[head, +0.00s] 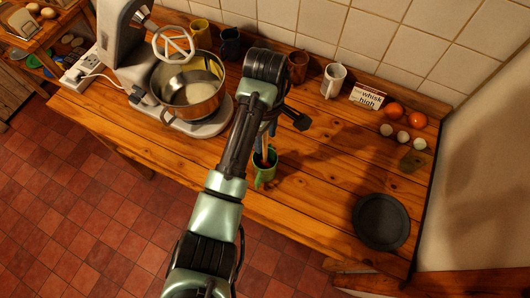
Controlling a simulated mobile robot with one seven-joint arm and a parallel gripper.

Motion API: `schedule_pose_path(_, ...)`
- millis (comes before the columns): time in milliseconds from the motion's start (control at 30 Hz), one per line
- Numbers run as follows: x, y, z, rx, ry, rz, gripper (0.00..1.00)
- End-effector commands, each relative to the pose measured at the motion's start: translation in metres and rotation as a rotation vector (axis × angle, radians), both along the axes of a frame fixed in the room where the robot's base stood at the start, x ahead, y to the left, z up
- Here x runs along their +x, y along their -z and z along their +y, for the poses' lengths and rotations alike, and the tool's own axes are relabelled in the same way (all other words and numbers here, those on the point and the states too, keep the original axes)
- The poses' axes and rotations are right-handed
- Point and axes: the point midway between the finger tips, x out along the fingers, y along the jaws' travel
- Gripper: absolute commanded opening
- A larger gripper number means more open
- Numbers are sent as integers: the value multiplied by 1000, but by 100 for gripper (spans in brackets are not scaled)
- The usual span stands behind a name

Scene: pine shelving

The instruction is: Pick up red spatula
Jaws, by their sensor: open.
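A green cup (264,172) stands near the front edge of the wooden counter with utensils upright in it. A reddish-orange utensil (265,155) shows above its rim; I cannot tell for sure that it is the red spatula. My arm reaches over the counter and bends down at its far end. My gripper (268,130) points down above the cup, open, and is partly hidden by my own arm. The gap between gripper and utensils is hard to judge.
A stand mixer (125,45) with a metal bowl (188,92) stands left. Mugs, including a white one (333,80), line the back wall. A sign (368,97), eggs and oranges (392,110) are at back right. A dark plate (381,222) lies right; the counter between is clear.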

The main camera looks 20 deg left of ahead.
Motion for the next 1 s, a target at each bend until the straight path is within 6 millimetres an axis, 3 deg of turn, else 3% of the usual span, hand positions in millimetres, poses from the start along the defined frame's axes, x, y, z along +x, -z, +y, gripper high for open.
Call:
schedule_pose_path(300, 0, 8, 0, -1, 0, 0, 52)
schedule_pose_path(600, 0, 8, 0, 0, 0, 0, 0)
schedule_pose_path(1000, 0, 8, 0, 0, 0, 0, 0)
